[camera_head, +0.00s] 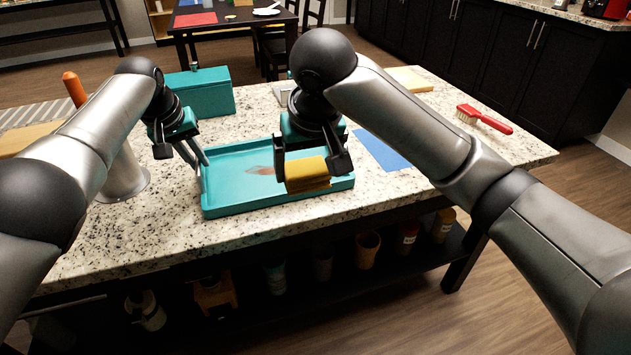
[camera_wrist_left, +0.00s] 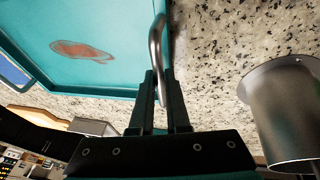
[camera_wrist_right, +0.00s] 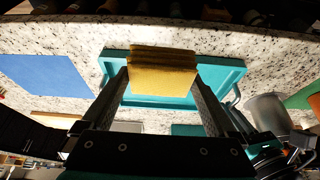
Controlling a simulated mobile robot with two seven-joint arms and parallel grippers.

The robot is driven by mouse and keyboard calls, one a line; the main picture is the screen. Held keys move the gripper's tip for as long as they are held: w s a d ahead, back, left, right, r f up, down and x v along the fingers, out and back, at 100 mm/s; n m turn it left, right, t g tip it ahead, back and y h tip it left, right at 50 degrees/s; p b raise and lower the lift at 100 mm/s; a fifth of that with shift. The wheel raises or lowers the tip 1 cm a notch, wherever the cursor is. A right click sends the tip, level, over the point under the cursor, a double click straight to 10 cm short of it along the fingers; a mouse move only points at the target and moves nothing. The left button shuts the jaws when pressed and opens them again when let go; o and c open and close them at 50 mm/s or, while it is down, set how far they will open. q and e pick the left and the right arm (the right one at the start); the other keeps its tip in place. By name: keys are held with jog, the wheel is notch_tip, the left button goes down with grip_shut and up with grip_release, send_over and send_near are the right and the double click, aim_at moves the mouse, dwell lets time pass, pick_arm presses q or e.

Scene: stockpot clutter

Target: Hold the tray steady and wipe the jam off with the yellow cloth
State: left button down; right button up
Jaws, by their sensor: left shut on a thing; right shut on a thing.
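The teal tray (camera_head: 232,198) lies flat on the speckled counter. A reddish-brown jam smear (camera_head: 262,170) marks its floor near the middle; it also shows in the left wrist view (camera_wrist_left: 82,50). My left gripper (camera_head: 200,160) is shut on the metal handle (camera_wrist_left: 157,55) at the tray's left end. My right gripper (camera_head: 312,168) is shut on the folded yellow cloth (camera_head: 307,175), which is over the right part of the tray, right of the smear. In the right wrist view the cloth (camera_wrist_right: 162,72) sits between the fingers. I cannot tell whether it touches the tray.
A teal box (camera_head: 205,95) stands behind the tray, and a metal canister (camera_head: 125,178) stands to its left. A blue mat (camera_head: 382,150) lies to its right. A red brush (camera_head: 485,119) lies at the far right. The counter's front right is clear.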

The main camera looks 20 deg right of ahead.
jog(key=w+a+r, duration=0.2)
jog(key=w+a, duration=0.2)
jog(key=w, duration=0.7)
send_over(243, 172)
jog(key=s, duration=0.1)
jog(key=shift+f, duration=1.45)
jog(key=shift+s+d+f, duration=0.1)
jog(key=shift+f, duration=1.6)
jog(key=shift+s+d+f, duration=0.1)
jog(key=shift+f, duration=2.35)
jog(key=shift+d+r, duration=0.1)
jog(key=shift+d, duration=0.8)
jog(key=shift+c, duration=0.6)
jog(key=shift+d, duration=5.6)
jog(key=shift+a, duration=6.7)
jog(key=r, duration=0.3)
jog(key=shift+d+r, duration=0.1)
jog(key=shift+d, duration=0.1)
jog(key=shift+r, duration=2.55)
pick_arm(q)
jog(key=c, duration=0.8)
grip_release()
